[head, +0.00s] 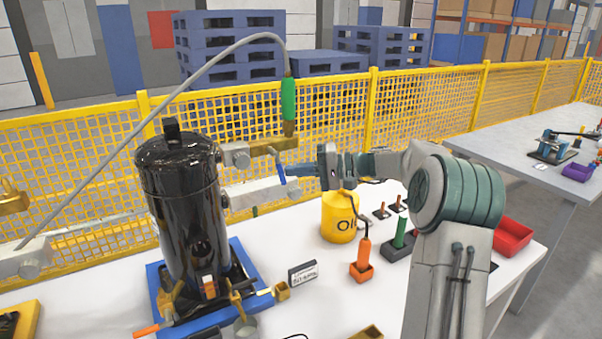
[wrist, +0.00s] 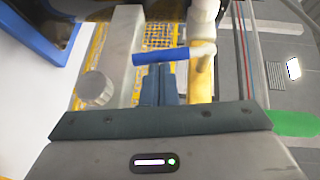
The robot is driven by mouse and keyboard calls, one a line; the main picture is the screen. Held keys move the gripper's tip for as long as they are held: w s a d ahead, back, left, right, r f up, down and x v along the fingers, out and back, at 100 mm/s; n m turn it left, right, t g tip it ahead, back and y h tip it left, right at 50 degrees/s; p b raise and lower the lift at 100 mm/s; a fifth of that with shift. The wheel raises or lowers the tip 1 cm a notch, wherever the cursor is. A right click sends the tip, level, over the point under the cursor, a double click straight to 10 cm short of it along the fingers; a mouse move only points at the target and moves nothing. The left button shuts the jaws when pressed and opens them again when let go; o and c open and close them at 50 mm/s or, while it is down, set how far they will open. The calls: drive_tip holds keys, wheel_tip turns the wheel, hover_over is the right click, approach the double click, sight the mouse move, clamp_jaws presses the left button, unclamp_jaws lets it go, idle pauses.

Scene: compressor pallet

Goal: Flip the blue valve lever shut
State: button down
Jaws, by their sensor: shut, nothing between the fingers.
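The blue valve lever (head: 277,165) sits by the brass fitting to the right of the black compressor tank (head: 185,190). In the wrist view the blue lever (wrist: 160,55) lies nearly level across the picture, with its right end at a pale pivot beside a brass pipe (wrist: 201,80). My gripper (head: 291,171) reaches in from the right at the lever's height. In the wrist view its fingers (wrist: 158,78) are together with nothing between them, their tips right at the underside of the lever. I cannot tell whether they touch it.
A green-handled hose (head: 289,100) rises above the brass fitting. Grey blocks (head: 265,192) project from the tank. A yellow oil can (head: 339,217), an orange-handled tool (head: 363,258) and a red bin (head: 512,236) stand on the white table. A yellow mesh fence (head: 425,105) runs behind.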

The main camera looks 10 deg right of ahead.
drive_tip(key=shift+s+a+f+y+b, duration=0.2)
drive_tip(key=shift+a+f+y+b, duration=0.25)
drive_tip(key=shift+b, duration=0.25)
drive_tip(key=shift+a, duration=0.1)
drive_tip(key=d, duration=1.3)
drive_tip(key=shift+s+p, duration=0.35)
drive_tip(key=shift+p, duration=0.1)
